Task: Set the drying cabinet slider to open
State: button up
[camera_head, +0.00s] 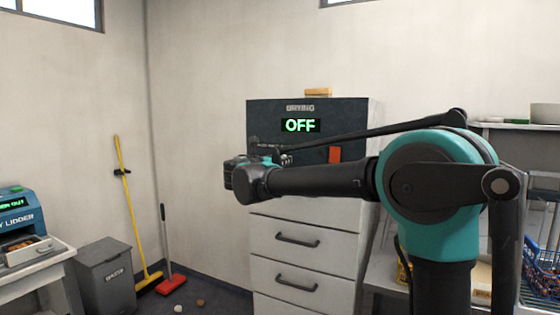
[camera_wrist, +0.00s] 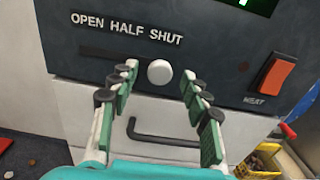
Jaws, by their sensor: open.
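The drying cabinet (camera_head: 262,112) stands against the wall in the head view, its display reading OFF. In the wrist view its dark panel (camera_wrist: 215,50) carries the label OPEN HALF SHUT above a dark horizontal slot (camera_wrist: 100,52). The round white slider knob (camera_wrist: 159,72) sits toward the right end of the slot, below the word SHUT. My gripper (camera_wrist: 159,80) is open, with one green-padded finger on each side of the knob. I see gaps between the fingers and the knob. In the head view my arm hides the slider.
A red-orange HEAT switch (camera_wrist: 277,76) is right of the knob. A dark drawer handle (camera_wrist: 165,139) lies below, between the fingers in the picture.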

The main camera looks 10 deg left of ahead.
jog(key=shift+w+d, duration=0.25)
jog(key=shift+w, duration=0.25)
grip_shut()
